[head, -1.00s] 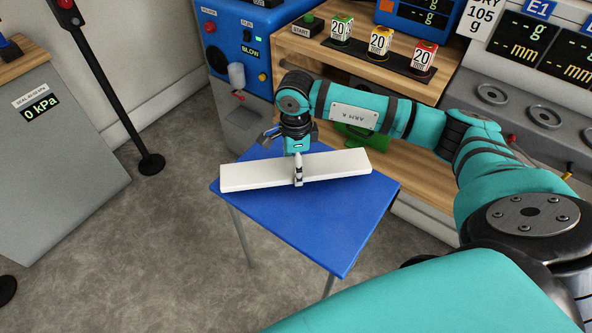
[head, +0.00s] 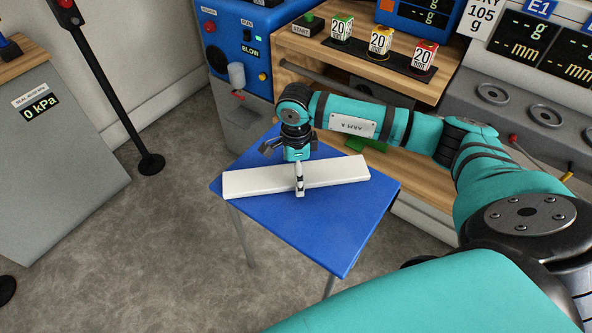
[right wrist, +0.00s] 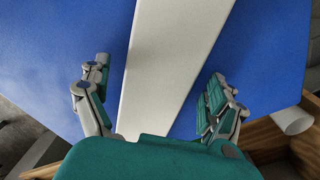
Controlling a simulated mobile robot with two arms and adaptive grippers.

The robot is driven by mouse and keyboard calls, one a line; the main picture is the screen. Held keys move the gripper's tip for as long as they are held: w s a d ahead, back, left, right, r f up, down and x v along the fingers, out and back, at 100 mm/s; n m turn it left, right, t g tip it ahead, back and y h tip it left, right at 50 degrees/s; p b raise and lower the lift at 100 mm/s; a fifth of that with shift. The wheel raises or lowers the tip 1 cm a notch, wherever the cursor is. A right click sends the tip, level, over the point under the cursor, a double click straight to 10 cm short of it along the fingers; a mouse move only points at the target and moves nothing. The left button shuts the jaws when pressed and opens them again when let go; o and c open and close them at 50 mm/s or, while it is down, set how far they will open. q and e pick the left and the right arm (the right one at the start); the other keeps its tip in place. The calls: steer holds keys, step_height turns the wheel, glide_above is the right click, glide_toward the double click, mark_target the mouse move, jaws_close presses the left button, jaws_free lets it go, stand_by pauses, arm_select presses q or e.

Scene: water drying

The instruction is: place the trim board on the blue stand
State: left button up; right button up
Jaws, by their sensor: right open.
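The trim board (head: 245,184) is a long white bar lying flat across the blue stand (head: 335,225), a blue-topped table on thin legs. In the right wrist view the board (right wrist: 172,60) runs away from me over the blue top (right wrist: 70,45). My right gripper (head: 298,175) is over the middle of the board, pointing down, with one finger in front of its near side; the other finger's tip is hidden. The wrist view shows the gripper (right wrist: 157,78) open, its fingers on either side of the board with gaps. My left gripper is not in view.
A blue machine (head: 238,50) marked BLOW stands behind the stand. A wooden shelf unit (head: 305,58) holds several labelled 20 packs. A grey cabinet (head: 60,170) and a black post (head: 105,85) are at the left. The stand's front half is clear.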

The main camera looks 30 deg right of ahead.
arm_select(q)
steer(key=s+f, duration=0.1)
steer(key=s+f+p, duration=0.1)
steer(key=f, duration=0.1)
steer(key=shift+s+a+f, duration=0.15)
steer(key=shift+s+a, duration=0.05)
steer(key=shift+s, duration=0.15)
arm_select(e)
step_height(320, 180, up, 12)
steer(key=shift+r, duration=0.1)
